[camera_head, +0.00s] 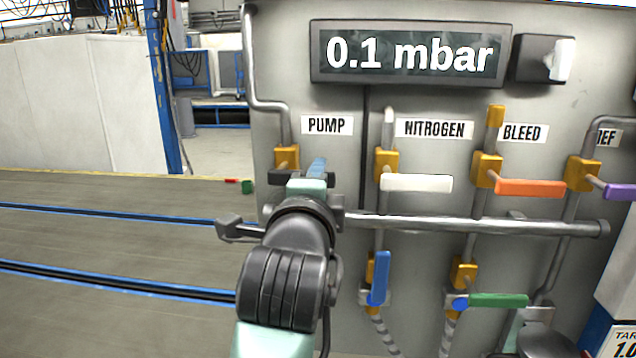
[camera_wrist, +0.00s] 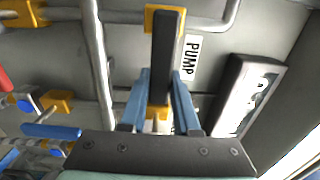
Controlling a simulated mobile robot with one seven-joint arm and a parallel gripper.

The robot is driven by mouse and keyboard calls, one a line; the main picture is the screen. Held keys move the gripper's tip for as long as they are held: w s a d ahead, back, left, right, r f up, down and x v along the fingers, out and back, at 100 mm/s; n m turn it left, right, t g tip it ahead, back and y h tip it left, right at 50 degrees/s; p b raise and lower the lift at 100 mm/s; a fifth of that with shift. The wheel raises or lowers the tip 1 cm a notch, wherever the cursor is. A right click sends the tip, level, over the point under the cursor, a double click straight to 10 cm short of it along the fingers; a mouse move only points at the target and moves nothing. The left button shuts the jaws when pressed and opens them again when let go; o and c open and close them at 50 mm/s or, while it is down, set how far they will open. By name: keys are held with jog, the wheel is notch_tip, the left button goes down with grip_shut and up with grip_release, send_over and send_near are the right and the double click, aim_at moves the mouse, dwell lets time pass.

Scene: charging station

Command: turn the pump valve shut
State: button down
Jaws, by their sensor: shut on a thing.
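The pump valve has a yellow body (camera_head: 287,157) on a vertical grey pipe, below and left of the PUMP label (camera_head: 327,125). In the wrist view its yellow body (camera_wrist: 164,16) is at the top, and a dark handle (camera_wrist: 166,55) extends from it between my fingers. The handle appears to lie crosswise to its pipe. My gripper (camera_head: 316,170) is at this valve in the head view, its arm hiding much of the handle. In the wrist view my gripper's (camera_wrist: 163,95) light blue fingers are shut on the handle. The display (camera_head: 408,53) reads 0.1 mbar.
A horizontal grey bar (camera_head: 480,224) crosses the panel beside my wrist. White (camera_head: 417,183), orange (camera_head: 530,187) and purple (camera_head: 620,191) handles stick out to the right. Floor at left is open.

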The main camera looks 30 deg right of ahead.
jog(key=shift+f, duration=0.1)
dwell(0.3)
jog(key=c, duration=0.6)
grip_release()
jog(key=shift+c, duration=0.2)
jog(key=b+v, duration=0.1)
jog(key=v, duration=1.2)
jog(key=shift+b, duration=0.35)
